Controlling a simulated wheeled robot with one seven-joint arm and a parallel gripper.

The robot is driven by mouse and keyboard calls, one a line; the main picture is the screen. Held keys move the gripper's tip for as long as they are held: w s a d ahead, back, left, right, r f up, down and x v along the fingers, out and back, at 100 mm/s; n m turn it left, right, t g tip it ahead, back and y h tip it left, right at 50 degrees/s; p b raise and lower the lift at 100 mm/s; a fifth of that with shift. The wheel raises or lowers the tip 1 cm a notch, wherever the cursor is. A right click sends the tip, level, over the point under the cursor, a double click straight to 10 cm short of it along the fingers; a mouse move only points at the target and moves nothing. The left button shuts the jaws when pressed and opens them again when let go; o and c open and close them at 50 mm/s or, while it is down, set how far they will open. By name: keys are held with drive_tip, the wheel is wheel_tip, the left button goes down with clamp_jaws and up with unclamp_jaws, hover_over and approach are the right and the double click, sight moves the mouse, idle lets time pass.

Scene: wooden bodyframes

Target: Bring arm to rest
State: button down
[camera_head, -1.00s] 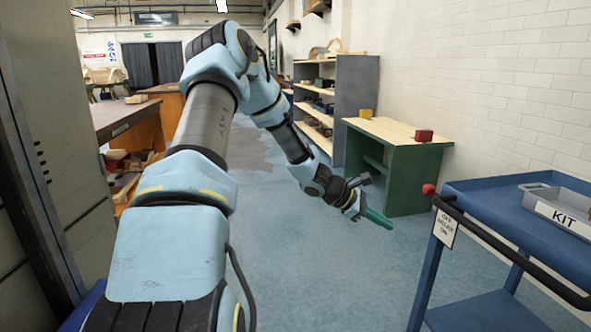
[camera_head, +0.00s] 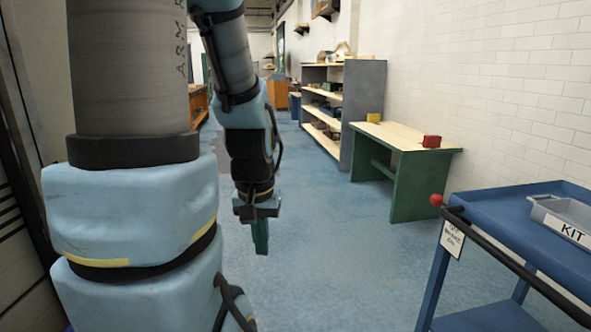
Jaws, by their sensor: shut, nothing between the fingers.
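My arm fills the left part of the head view, with its upper links raised close to the camera. Its forearm hangs down behind them. My gripper (camera_head: 261,236) points straight down over the blue floor, left of the middle of the picture. Its green fingers are together with nothing between them. It is apart from the furniture.
A blue trolley (camera_head: 480,232) with a grey KIT tray (camera_head: 565,219) stands at the right. A green bench (camera_head: 412,187) bears a red block (camera_head: 432,141) and a yellow block (camera_head: 374,118). Grey shelves (camera_head: 362,90) stand behind it. The floor (camera_head: 330,260) between arm and trolley is clear.

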wheel_tip(320, 180, up, 12)
drive_tip(key=p, duration=1)
drive_tip(key=shift+p, duration=0.35)
